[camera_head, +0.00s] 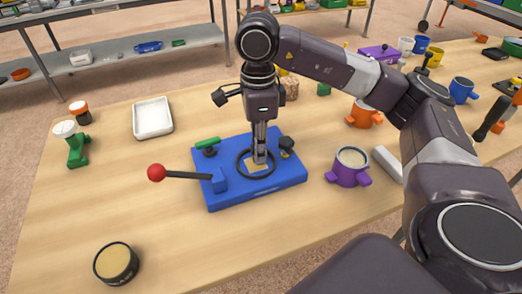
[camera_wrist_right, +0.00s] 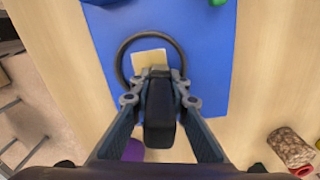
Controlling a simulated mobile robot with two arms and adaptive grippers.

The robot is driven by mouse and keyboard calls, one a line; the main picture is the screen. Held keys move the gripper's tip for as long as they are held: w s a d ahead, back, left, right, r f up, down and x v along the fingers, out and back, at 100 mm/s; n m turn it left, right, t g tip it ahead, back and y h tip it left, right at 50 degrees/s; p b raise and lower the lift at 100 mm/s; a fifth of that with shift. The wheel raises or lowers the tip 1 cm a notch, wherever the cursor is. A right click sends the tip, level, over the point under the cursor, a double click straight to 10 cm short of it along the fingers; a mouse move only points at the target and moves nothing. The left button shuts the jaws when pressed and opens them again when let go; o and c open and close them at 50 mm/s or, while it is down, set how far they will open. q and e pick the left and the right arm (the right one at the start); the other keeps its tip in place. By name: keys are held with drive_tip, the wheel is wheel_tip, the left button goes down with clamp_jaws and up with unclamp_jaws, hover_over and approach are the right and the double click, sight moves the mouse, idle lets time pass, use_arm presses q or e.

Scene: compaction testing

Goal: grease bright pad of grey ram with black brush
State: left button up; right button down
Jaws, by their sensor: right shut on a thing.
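A blue base (camera_head: 290,181) stands on the table with a black ring (camera_head: 243,172) on it. Inside the ring lies a bright tan square pad (camera_head: 257,166), which also shows in the right wrist view (camera_wrist_right: 147,58). My right gripper (camera_head: 260,158) points down over the pad. In the wrist view its fingers (camera_wrist_right: 154,74) are shut on a black piece, likely the black brush (camera_wrist_right: 160,112). The brush's lower end is at the pad's near edge; I cannot tell whether it touches. I cannot pick out a separate grey ram. My left gripper is out of view.
A lever with a red ball (camera_head: 156,173) sticks out left from the base. A white tray (camera_head: 153,118) is behind. A purple cup (camera_head: 350,167) stands right of the base. The table's front left is mostly clear.

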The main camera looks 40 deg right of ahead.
sight(253, 168)
drive_tip(key=shift+w+a, duration=0.2)
drive_tip(key=shift+a, duration=0.35)
drive_tip(key=shift+w+a, duration=0.2)
drive_tip(key=shift+a, duration=0.35)
drive_tip(key=shift+s+a, duration=0.2)
drive_tip(key=shift+s, duration=0.4)
drive_tip(key=shift+s+a, duration=0.15)
drive_tip(key=shift+s, duration=0.4)
drive_tip(key=shift+s+d+f+b, duration=0.1)
drive_tip(key=shift+s+d+b, duration=0.15)
drive_tip(key=shift+d, duration=0.2)
drive_tip(key=shift+s+d+f+b, duration=0.1)
drive_tip(key=shift+d+b, duration=0.1)
drive_tip(key=shift+d, duration=0.2)
drive_tip(key=shift+s+d+r, duration=0.1)
drive_tip(key=shift+s+d, duration=0.05)
drive_tip(key=shift+d, duration=0.15)
